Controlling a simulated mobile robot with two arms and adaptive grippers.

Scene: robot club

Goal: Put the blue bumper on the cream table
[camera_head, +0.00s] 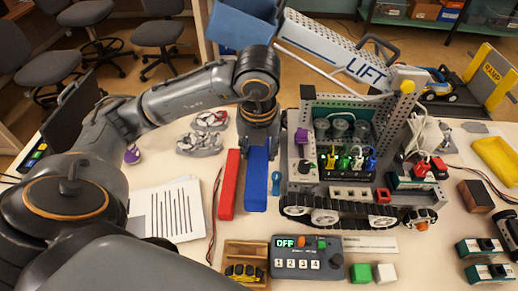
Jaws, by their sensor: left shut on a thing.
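The blue bumper (256,187) is a long blue bar in the middle of the head view, lying lengthwise beside a similar red bar. My left gripper (258,147) points down over its far end and is shut on it. The gripper hides that far end and the fingertips are hard to make out. I cannot tell whether the bumper touches the cream table (160,166) or is held just above it. My right gripper is not in view.
A red bumper (229,185) lies close to the left. A tracked robot (335,200) with a raised LIFT arm stands close to the right. A control box (296,262) sits in front. Papers (166,212) and grey shoe-like parts (203,134) lie to the left.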

